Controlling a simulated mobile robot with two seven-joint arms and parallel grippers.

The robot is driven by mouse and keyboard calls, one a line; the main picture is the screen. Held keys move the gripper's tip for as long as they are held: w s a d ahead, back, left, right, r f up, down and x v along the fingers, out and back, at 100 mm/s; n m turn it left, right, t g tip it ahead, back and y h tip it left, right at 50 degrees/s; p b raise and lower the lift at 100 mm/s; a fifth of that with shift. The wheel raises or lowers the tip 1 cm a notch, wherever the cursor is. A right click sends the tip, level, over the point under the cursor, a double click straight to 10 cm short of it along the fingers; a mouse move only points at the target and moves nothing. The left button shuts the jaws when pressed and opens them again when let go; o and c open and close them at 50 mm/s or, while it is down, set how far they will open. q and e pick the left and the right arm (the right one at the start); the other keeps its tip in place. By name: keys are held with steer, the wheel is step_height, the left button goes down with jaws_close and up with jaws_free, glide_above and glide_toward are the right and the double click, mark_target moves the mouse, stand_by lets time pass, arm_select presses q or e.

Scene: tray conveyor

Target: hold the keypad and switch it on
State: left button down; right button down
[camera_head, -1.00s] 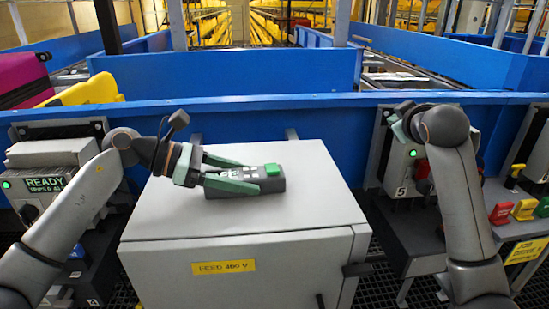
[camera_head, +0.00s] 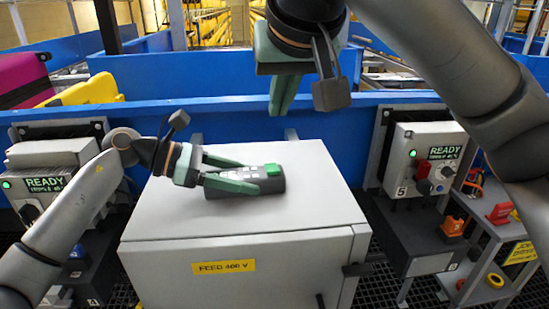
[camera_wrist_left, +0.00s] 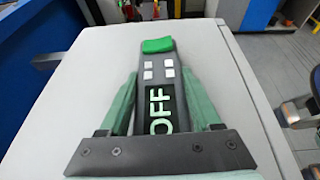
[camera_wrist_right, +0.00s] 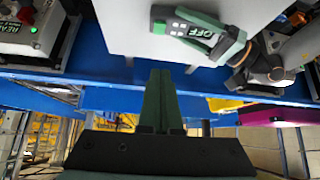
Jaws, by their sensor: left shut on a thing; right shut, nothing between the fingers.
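The dark grey keypad (camera_head: 256,183) lies on top of the grey cabinet, with a green button at its right end. In the left wrist view the keypad (camera_wrist_left: 157,72) shows a green button at its far end, several white keys and a display reading OFF. My left gripper (camera_head: 238,172) is shut on the keypad, one finger along each side. My right gripper (camera_head: 281,105) is shut and empty, raised above and behind the cabinet. In the right wrist view its fingers (camera_wrist_right: 160,90) are together, pointing toward the cabinet, with the keypad (camera_wrist_right: 183,28) apart from them.
The grey cabinet (camera_head: 240,240) has free room on its top. A blue wall (camera_head: 200,105) runs behind it. A READY panel stands at left (camera_head: 45,175) and another at right (camera_head: 425,155). Red and yellow pieces lie at the far right.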

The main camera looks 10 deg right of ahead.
steer(key=shift+s+d, duration=0.1)
steer(key=shift+s, duration=0.3)
glide_above(273, 170)
steer(key=s, duration=0.1)
step_height(273, 170, down, 8)
steer(key=shift+d+f, duration=0.1)
steer(key=shift+s+f, duration=0.2)
steer(key=shift+f, duration=1.65)
steer(key=shift+s, duration=0.1)
steer(key=shift+s+f+t, duration=0.15)
steer(key=shift+f+t, duration=0.15)
steer(key=shift+f, duration=0.2)
steer(key=shift+r, duration=0.25)
